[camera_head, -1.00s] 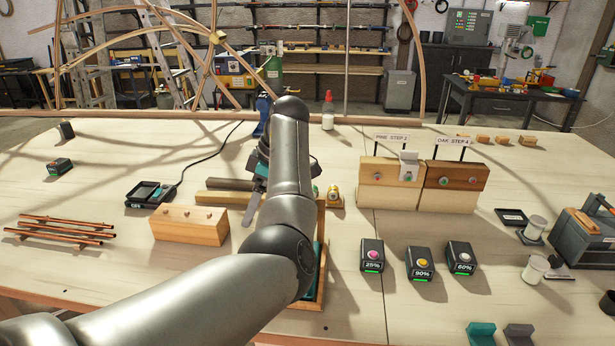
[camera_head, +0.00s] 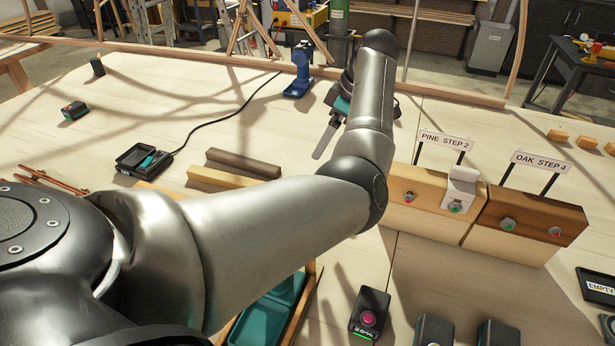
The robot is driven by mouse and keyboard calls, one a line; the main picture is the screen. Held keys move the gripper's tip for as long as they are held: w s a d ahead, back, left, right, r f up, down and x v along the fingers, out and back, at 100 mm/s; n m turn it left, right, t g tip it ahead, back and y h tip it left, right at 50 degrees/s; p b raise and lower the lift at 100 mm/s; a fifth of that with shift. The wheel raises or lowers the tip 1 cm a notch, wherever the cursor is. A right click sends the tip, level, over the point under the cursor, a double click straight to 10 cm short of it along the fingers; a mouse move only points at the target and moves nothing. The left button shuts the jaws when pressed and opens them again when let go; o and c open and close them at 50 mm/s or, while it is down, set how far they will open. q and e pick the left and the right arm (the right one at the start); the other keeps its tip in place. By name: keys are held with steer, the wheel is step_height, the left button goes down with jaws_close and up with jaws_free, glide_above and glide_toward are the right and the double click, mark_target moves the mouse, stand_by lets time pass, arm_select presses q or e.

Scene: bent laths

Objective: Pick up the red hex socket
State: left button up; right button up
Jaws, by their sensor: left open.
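A small red-centred metal piece (camera_head: 409,197) sits in the front face of the block under the "PINE STEP 2" sign (camera_head: 446,141). A similar piece (camera_head: 555,231) with a reddish centre sits in the darker block under the "OAK STEP 4" sign (camera_head: 541,161). I cannot tell which, if either, is the red hex socket. My left gripper (camera_head: 328,135) is above the table, left of and behind the pine block. One silver finger shows, pointing down. My right gripper is out of view.
Small dark boxes, one with a pink knob (camera_head: 369,318), stand at the front. A teal-lined tray (camera_head: 270,308) is partly under my arm.

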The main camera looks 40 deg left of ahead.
arm_select(q)
steer(key=x, duration=0.4)
steer(key=b+x, duration=0.1)
steer(key=x, duration=0.9)
steer(key=shift+s+a+f, duration=0.1)
steer(key=shift+s+f, duration=0.05)
steer(key=shift+s, duration=0.2)
jaws_close()
